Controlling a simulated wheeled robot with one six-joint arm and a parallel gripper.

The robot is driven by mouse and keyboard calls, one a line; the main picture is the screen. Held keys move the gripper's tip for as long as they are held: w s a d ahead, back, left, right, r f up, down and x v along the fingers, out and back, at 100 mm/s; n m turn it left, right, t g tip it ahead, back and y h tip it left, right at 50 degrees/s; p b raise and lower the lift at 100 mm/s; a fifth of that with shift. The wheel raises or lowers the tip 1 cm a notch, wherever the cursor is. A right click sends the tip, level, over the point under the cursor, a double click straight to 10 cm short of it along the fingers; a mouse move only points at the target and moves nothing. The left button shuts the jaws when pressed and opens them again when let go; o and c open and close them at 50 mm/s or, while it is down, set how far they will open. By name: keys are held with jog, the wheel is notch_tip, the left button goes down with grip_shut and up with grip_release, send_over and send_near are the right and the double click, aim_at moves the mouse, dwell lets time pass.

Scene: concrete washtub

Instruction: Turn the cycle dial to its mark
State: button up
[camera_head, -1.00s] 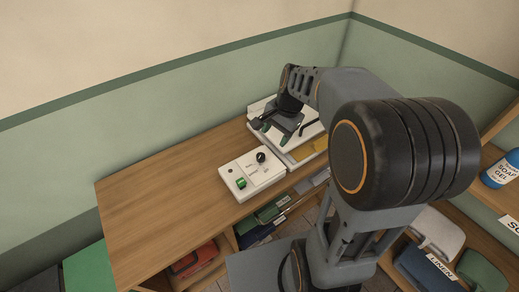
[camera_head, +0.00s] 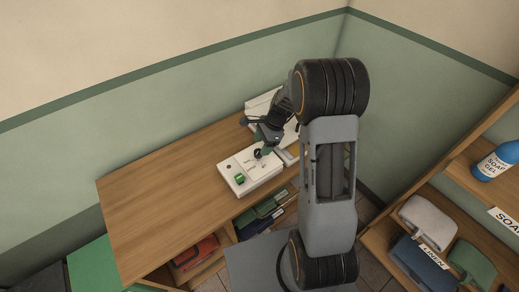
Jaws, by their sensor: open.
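The white control box (camera_head: 252,178) sits on the wooden counter, near its front edge. Its small black cycle dial (camera_head: 257,154) is on the far right part of the top, and a green button (camera_head: 239,179) is at the near left. The printing on the box is too small to read, and I cannot make out the mark. The gripper partly hides the dial.
A white appliance (camera_head: 259,102) stands behind my gripper, partly hidden by my arm. The counter (camera_head: 160,200) is clear to the left. Green and red items lie on the shelf below. Right shelves hold a blue soap bottle (camera_head: 495,162) and a linen container (camera_head: 420,262).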

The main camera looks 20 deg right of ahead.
aim_at(258, 151)
jog(key=shift+x, duration=1.8)
jog(key=shift+c, duration=0.3)
jog(key=c, duration=0.8)
jog(key=shift+c, duration=0.2)
jog(key=shift+n, duration=0.3)
jog(key=n+g, duration=0.1)
jog(key=n, duration=0.1)
jog(key=n+g+h, duration=0.1)
jog(key=n, duration=0.2)
jog(key=shift+w+b, duration=0.2)
jog(key=shift+b, duration=0.1)
jog(key=n, duration=0.3)
jog(key=n+g+h, duration=0.1)
jog(key=n, duration=0.2)
jog(key=shift+a+g+h+b, duration=0.1)
jog(key=shift+g+h+b, duration=0.2)
jog(key=shift+b, duration=0.1)
jog(key=shift+r+n, duration=0.1)
jog(key=shift+n, duration=0.2)
